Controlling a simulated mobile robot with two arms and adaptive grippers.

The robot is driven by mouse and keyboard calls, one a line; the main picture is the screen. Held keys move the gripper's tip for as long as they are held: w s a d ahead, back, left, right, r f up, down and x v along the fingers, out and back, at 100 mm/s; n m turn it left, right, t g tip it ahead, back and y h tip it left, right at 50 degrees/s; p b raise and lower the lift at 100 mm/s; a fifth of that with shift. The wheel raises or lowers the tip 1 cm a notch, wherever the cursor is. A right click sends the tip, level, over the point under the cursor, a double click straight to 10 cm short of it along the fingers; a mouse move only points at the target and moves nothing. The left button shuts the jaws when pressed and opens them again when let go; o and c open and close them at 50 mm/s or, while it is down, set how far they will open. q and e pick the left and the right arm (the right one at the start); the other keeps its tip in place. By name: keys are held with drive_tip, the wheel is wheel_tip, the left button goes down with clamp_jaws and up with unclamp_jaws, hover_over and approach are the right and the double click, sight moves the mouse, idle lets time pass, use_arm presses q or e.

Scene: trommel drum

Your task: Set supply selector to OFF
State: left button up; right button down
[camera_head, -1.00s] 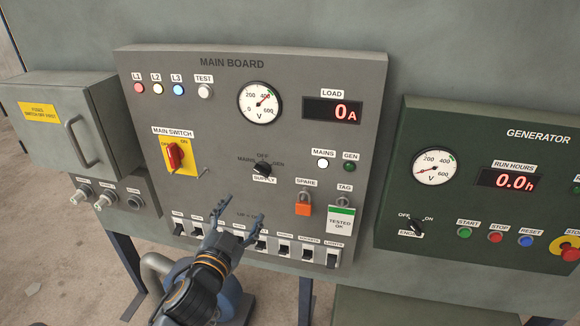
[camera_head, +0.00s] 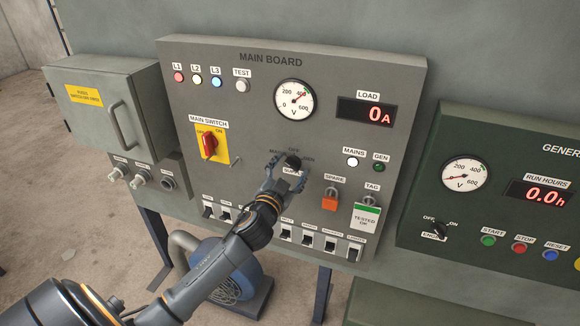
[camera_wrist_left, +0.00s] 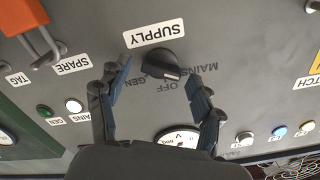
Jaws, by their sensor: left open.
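The supply selector (camera_head: 293,161) is a black knob on the grey main board, with MAINS, OFF and GEN printed around it. In the left wrist view, where the lettering is upside down, the knob (camera_wrist_left: 160,64) has its narrow end towards the MAINS lettering. My left gripper (camera_head: 286,174) is at the selector in the head view and partly covers its SUPPLY label. In the left wrist view its open fingers (camera_wrist_left: 160,88) stand on either side of the knob, with gaps; I see no contact. My right gripper is not in view.
The red main switch (camera_head: 209,145) is left of the selector. An orange padlock (camera_head: 329,202) and a TESTED OK tag (camera_head: 366,216) hang to its right. A row of breakers (camera_head: 308,239) runs below, partly hidden by my arm. The green generator panel (camera_head: 420,200) stands further right.

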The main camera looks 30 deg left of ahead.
use_arm(q)
drive_tip(key=c, duration=1.1)
drive_tip(key=shift+c, duration=0.2)
drive_tip(key=shift+m, duration=0.3)
drive_tip(key=m+p, duration=0.1)
drive_tip(key=m, duration=0.3)
drive_tip(key=shift+d+m, duration=0.1)
drive_tip(key=shift+m, duration=0.2)
drive_tip(key=m+p, duration=0.1)
drive_tip(key=m, duration=0.5)
drive_tip(key=shift+f, duration=0.2)
drive_tip(key=shift+m, duration=0.4)
drive_tip(key=o, duration=1.1)
